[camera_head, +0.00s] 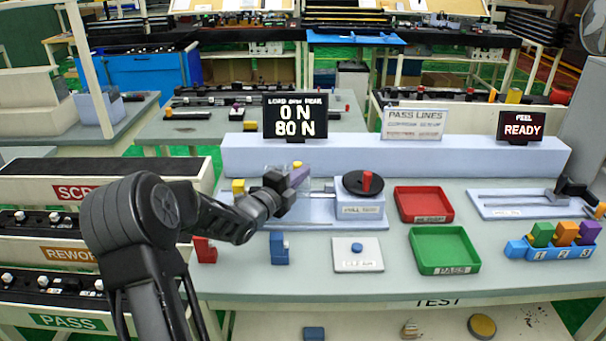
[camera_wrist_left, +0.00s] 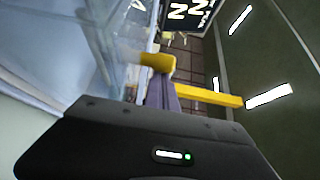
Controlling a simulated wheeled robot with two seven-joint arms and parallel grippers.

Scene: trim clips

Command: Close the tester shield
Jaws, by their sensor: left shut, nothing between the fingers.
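The tester (camera_head: 345,210) stands at the back of the table, with a round black knob and a red handle on its right part. A clear shield (camera_head: 272,177) shows faintly at its left part; its exact angle is hard to tell. In the left wrist view a clear panel (camera_wrist_left: 122,45) rises beside the fingers. My left gripper (camera_head: 297,177) is at the shield, its purple fingers (camera_wrist_left: 161,92) together and empty. A yellow piece (camera_wrist_left: 157,62) shows right by the fingertips; I cannot tell whether they touch. My right gripper is out of view.
A yellow block (camera_head: 238,187) sits left of my gripper. In front stand a red clip (camera_head: 205,250), a blue clip (camera_head: 279,247) and a white pad (camera_head: 358,262). Red (camera_head: 423,218) and green trays (camera_head: 470,265) lie to the right. A load display (camera_head: 295,116) stands behind.

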